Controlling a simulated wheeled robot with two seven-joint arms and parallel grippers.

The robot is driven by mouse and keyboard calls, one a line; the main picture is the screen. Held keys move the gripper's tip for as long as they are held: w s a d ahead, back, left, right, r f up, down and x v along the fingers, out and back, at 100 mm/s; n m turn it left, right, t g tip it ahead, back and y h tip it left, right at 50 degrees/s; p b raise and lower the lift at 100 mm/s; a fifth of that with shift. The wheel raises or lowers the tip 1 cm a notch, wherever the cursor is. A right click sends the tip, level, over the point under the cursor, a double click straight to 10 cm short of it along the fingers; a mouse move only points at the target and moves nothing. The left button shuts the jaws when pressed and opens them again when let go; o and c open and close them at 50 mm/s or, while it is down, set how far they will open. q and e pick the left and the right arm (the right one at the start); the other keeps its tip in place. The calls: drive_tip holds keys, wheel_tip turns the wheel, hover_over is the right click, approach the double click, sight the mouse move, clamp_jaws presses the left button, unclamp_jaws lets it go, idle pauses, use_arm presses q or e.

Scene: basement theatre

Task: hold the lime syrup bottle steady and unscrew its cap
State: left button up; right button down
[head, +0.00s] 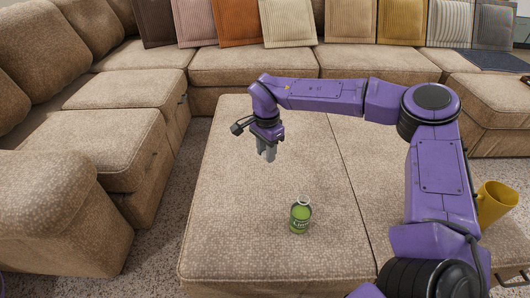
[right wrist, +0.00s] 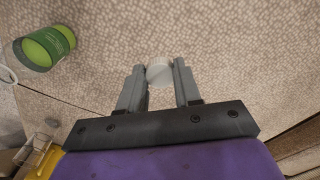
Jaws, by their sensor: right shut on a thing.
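The lime syrup bottle (head: 300,219), a small green container with a label and a pale rim on top, stands upright on the beige ottoman (head: 235,235). In the right wrist view it (right wrist: 48,45) shows at the upper left, clear of the fingers. My right gripper (head: 266,156) is above the ottoman, behind and left of the bottle, pointing down. In the right wrist view its fingers (right wrist: 160,82) are shut on a small white round cap (right wrist: 159,74), held apart from the bottle. No gripper holds the bottle. My left gripper is not in view.
A yellow cup-like thing (head: 496,203) is at the right, partly hidden behind my right arm. Sofa seats surround the ottoman at the left and back, with several cushions (head: 288,22) along the back. Much of the ottoman around the bottle is clear.

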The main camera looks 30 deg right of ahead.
drive_tip(key=w+d+f+b, duration=0.2)
drive_tip(key=w+f, duration=0.2)
drive_tip(key=w, duration=0.1)
drive_tip(key=b, duration=0.2)
hover_over(262, 161)
drive_tip(key=f, duration=0.4)
drive_tip(key=shift+s+a+f, duration=0.1)
drive_tip(key=shift+s, duration=0.1)
wheel_tip(262, 161, down, 3)
drive_tip(key=shift+w+f+b, duration=0.1)
drive_tip(key=shift+f+b, duration=0.05)
drive_tip(key=shift+b, duration=0.4)
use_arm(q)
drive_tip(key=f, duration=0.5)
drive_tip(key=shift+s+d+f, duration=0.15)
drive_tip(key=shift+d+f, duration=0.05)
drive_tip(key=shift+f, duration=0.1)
use_arm(e)
drive_tip(key=c, duration=0.8)
unclamp_jaws()
use_arm(q)
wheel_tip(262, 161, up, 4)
drive_tip(key=p, duration=0.4)
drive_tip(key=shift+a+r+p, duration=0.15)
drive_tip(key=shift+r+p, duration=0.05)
drive_tip(key=shift+p, duration=0.2)
use_arm(e)
wheel_tip(262, 161, up, 12)
drive_tip(key=shift+r, duration=0.15)
